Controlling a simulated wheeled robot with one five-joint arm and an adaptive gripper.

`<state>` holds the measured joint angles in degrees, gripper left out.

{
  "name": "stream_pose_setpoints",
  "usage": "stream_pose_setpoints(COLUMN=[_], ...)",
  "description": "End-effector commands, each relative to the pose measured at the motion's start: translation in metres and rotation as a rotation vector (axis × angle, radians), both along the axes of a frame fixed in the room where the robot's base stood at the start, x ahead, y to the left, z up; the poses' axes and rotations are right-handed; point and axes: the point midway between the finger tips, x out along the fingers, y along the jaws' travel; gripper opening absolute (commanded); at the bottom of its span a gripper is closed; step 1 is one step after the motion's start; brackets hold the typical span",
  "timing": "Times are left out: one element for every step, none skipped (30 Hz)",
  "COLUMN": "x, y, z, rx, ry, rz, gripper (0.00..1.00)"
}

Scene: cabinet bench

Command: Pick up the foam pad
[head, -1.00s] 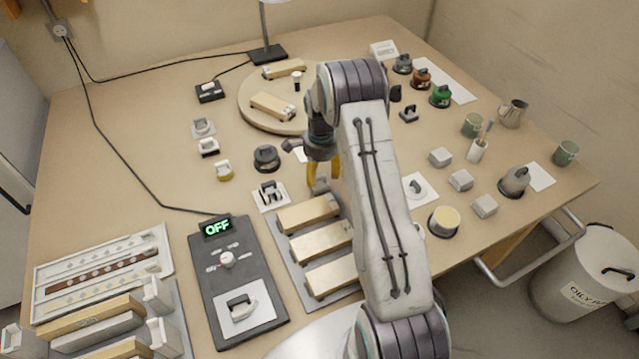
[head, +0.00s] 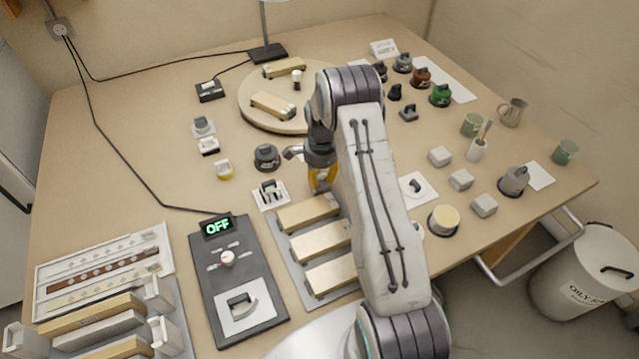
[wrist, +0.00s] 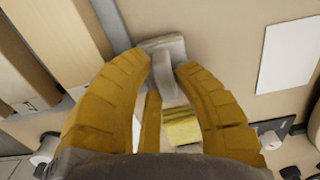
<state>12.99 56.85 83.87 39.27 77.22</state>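A pale grey block with an upright tab (wrist: 166,68) lies between my fingertips in the wrist view; I take it to be the foam pad, though its material is not clear. My gripper (wrist: 167,62) points down at it, with one yellow finger on each side of the tab. The fingertips look very close to the tab, but whether they press on it is unclear. In the head view my gripper (head: 321,180) is low over the bench, just behind the wooden blocks, and hides most of the grey block.
Wooden blocks (head: 320,242) on a grey tray stand close in front of my gripper. A yellow striped thing (wrist: 182,125) shows between my fingers. A cream round pad (head: 445,219) sits right.

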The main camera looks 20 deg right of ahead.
Motion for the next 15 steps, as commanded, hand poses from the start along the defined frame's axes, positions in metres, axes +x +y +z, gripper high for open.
stream_pose_setpoints(x=[0.0, 0.0, 0.0, 0.0, 0.0, 0.0, 0.0, 0.0, 0.0, 0.0, 0.0, -0.0001, -0.0001, -0.0001, -0.0001], y=[0.0, 0.0, 0.0, 0.0, 0.0, 0.0, 0.0, 0.0, 0.0, 0.0, 0.0, 0.0, 0.0, 0.0, 0.0], z=[0.0001, 0.0001, 0.0001, 0.0001, 0.0001, 0.0001, 0.0001, 0.0001, 0.0001, 0.0001, 0.0001, 0.0001, 0.0001, 0.0, 0.0], rx=[0.0, 0.0, 0.0, 0.0, 0.0, 0.0, 0.0, 0.0, 0.0, 0.0, 0.0, 0.0, 0.0, 0.0, 0.0], ry=[0.0, 0.0, 0.0, 0.0, 0.0, 0.0, 0.0, 0.0, 0.0, 0.0, 0.0, 0.0, 0.0, 0.0, 0.0], rz=[0.0, 0.0, 0.0, 0.0, 0.0, 0.0, 0.0, 0.0, 0.0, 0.0, 0.0, 0.0, 0.0, 0.0, 0.0], gripper=[0.17, 0.14, 0.1, 0.08, 0.05, 0.02, 0.0, 0.0, 0.0, 0.0, 0.0, 0.0, 0.0, 0.0, 0.0])
